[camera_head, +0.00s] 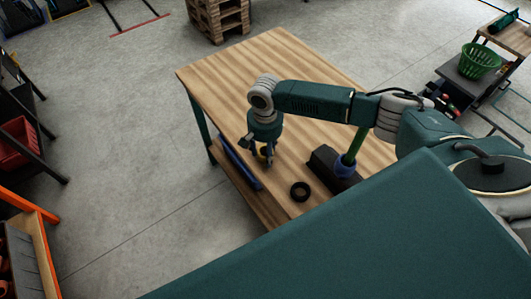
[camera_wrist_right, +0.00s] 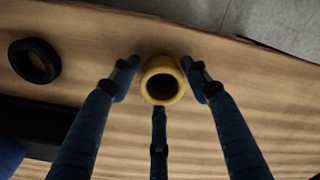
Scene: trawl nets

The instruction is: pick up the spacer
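A yellow hollow cylinder, which looks like the spacer (camera_wrist_right: 162,88), stands on the wooden table with its open end towards the right wrist camera. In the head view it is small and mostly hidden by the gripper. My right gripper (camera_head: 262,158) points down over the table near its left edge. In the wrist view my right gripper's (camera_wrist_right: 160,75) dark blue fingers are spread around the spacer, one on each side and one below it in the picture. The fingertips are very close to it; contact is not clear. My left gripper is not in view.
A black ring (camera_head: 300,191) lies on the table (camera_head: 225,75), also in the wrist view (camera_wrist_right: 34,60). A dark block (camera_head: 322,160) and a blue object with a green post (camera_head: 350,158) stand right of it. The table's far part is clear.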

